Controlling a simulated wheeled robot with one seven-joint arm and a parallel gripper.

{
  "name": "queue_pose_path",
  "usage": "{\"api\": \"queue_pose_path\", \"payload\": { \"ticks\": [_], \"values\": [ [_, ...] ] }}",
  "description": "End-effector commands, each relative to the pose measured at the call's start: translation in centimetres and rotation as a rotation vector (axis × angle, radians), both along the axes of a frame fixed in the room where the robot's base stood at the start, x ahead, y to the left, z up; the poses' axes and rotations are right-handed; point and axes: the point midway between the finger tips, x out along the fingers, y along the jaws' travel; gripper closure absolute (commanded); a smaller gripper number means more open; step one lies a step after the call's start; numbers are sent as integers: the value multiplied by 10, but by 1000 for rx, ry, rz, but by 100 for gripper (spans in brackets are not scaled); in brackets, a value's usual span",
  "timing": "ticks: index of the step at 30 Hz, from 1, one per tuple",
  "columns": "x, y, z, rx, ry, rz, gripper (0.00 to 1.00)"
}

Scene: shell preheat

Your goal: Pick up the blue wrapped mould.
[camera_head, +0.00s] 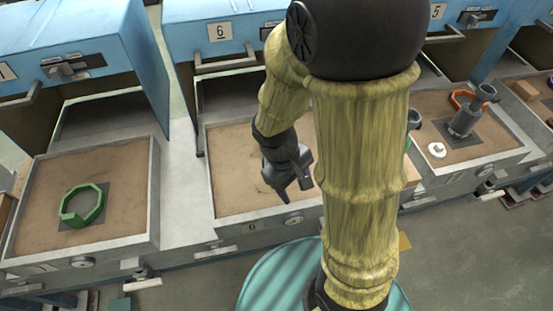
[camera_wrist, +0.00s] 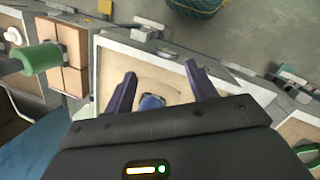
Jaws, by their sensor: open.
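The blue wrapped mould (camera_wrist: 150,102) shows in the wrist view as a small blue rounded shape between my fingers, with its near part hidden by my gripper's body. It appears to sit on the tan bed of the open middle drawer. My gripper (camera_wrist: 157,88) is open, one finger to each side of the mould in the picture, with no contact visible. In the head view, my gripper (camera_head: 290,190) hangs over the middle drawer (camera_head: 225,203). The mould cannot be made out there, hidden by my arm.
A left drawer (camera_head: 25,235) holds a green ring (camera_head: 82,205). A right drawer (camera_head: 425,180) holds a grey fitting (camera_head: 462,122) and a small white piece (camera_head: 436,150). Blue cabinets (camera_head: 210,35) stand behind the drawers. A teal basket (camera_wrist: 195,6) is on the floor.

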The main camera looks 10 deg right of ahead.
Motion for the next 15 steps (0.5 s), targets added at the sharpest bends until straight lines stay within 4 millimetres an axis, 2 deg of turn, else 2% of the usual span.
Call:
{"api": "queue_pose_path", "payload": {
  "ticks": [1,5,8,11,15],
  "values": [
    [-2,1,-22,-71,72,106,43],
    [0,-5,-50,-283,226,370,43],
    [12,-6,-65,-470,317,572,43],
    [32,0,-77,-676,381,772,43],
    [66,28,-90,-991,419,1043,43]
  ]
}}
